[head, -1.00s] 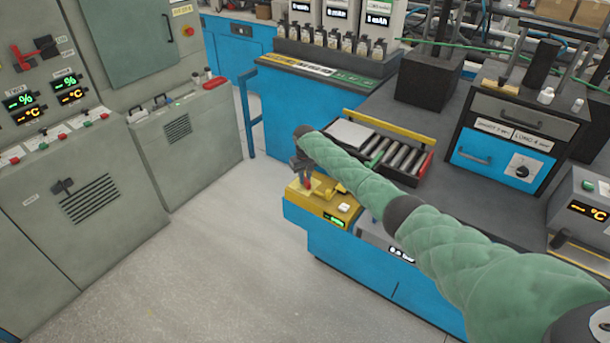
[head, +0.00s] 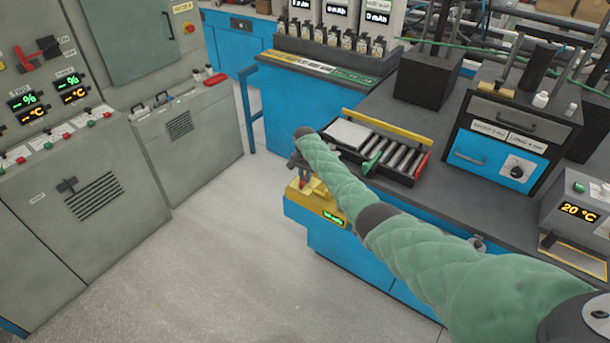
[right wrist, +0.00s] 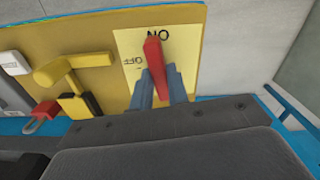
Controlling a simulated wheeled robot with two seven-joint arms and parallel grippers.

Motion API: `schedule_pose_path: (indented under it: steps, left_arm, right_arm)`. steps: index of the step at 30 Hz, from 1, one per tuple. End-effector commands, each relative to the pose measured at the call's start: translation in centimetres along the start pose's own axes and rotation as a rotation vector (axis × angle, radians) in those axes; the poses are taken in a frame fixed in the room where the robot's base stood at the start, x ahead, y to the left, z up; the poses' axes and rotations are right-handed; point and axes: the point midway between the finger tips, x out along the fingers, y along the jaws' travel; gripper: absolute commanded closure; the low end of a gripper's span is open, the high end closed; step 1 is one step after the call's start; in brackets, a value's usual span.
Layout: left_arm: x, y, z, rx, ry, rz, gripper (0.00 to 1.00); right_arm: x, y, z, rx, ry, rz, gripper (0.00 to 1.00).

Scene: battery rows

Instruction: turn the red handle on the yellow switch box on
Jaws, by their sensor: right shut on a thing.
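The yellow switch box (head: 296,208) stands at the left end of the blue bench. In the right wrist view its yellow top (right wrist: 105,25) carries a pale label plate (right wrist: 185,60) with ON and OFF marks, which read turned round. The red handle (right wrist: 154,62) points up the picture, its tip at the ON mark; the OFF mark lies to its left. My right gripper (right wrist: 160,88) is shut on the handle, with one finger on each side. In the head view my right gripper (head: 303,172) is above the box, and my forearm hides part of it. My left gripper is out of view.
Beside the handle are a yellow lever (right wrist: 75,65), a black and yellow block (right wrist: 80,104) and a red padlock (right wrist: 42,115). A tray of grey cylinders (head: 400,158) lies behind my forearm. Grey cabinets (head: 60,200) stand left, with open floor (head: 220,260) between.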

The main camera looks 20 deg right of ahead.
Motion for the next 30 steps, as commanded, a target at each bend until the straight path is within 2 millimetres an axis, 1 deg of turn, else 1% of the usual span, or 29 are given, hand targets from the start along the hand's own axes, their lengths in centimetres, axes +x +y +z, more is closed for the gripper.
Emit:
schedule_pose_path:
  steps: [1,6,15,27,28,30]
  left_arm:
    - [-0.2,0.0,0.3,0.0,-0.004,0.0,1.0]
    - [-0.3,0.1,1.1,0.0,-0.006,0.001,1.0]
    - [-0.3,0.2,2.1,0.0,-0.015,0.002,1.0]
    - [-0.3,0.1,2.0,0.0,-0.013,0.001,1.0]
    - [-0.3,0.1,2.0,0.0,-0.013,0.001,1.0]
    - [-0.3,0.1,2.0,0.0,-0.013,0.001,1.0]
  right_arm:
    - [-0.5,-0.2,-0.1,0.028,0.002,-0.005,1.0]
    - [-0.4,-0.1,-0.2,0.109,0.002,-0.004,1.0]
    - [-0.4,-0.1,-0.3,0.172,0.004,-0.004,1.0]
    - [-0.4,-0.1,-0.3,0.177,0.005,-0.005,1.0]
    - [-0.4,-0.1,-0.3,0.177,0.005,-0.005,0.8]
    - [-0.4,-0.1,-0.3,0.177,0.004,-0.004,0.66]
